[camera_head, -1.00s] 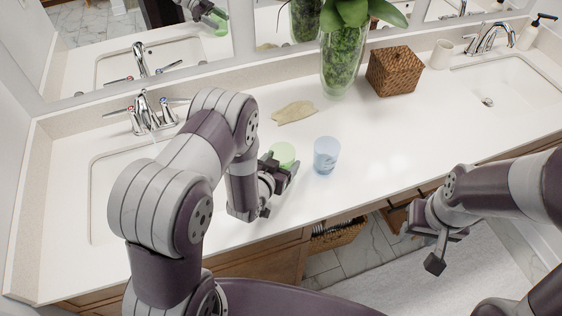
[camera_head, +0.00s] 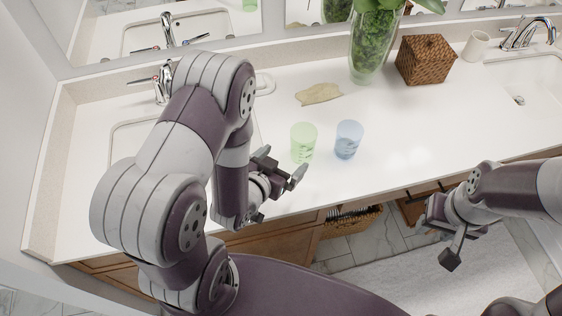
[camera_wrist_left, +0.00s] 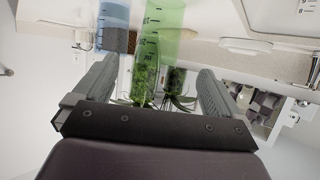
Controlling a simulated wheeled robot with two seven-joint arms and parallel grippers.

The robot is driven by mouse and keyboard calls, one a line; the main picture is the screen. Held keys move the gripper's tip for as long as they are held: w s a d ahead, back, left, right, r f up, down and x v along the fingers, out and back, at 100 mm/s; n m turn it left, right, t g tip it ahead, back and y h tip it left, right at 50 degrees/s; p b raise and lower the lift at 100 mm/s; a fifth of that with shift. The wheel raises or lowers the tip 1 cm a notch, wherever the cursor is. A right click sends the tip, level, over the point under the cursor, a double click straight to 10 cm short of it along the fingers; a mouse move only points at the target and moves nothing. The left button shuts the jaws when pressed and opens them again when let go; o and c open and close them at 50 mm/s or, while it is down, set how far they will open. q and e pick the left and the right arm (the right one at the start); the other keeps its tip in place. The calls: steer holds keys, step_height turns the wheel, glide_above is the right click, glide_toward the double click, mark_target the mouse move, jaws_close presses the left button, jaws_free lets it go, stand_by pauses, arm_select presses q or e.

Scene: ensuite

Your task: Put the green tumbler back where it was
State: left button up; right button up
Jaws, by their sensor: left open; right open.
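The green tumbler (camera_head: 303,143) stands upright on the white counter, just left of the blue tumbler (camera_head: 348,139), with a small gap between them. My left gripper (camera_head: 284,172) is open and empty, in front and to the left of the green tumbler and apart from it. In the left wrist view the green tumbler (camera_wrist_left: 160,35) shows beyond the open fingers, with the blue tumbler (camera_wrist_left: 113,22) to its left. My right gripper (camera_head: 440,237) is open and empty, past the counter's front edge, over the floor.
A tan cloth (camera_head: 319,94) lies behind the tumblers. A glass vase with a plant (camera_head: 370,50) and a woven box (camera_head: 425,60) stand at the back. Sinks lie at both sides. The counter right of the blue tumbler is clear.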

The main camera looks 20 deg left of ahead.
arm_select(q)
steer(key=s+a+r+n+g+y, duration=0.1)
steer(key=s+a+r+g+y, duration=0.1)
steer(key=s+r+g, duration=0.5)
steer(key=s+g, duration=0.1)
steer(key=g, duration=0.3)
steer(key=shift+s+a+r+n+g+y, duration=0.15)
steer(key=shift+s+r+n+g+y, duration=0.15)
steer(key=shift+s+n+g, duration=0.1)
steer(key=shift+w, duration=0.1)
steer(key=shift+a, duration=0.1)
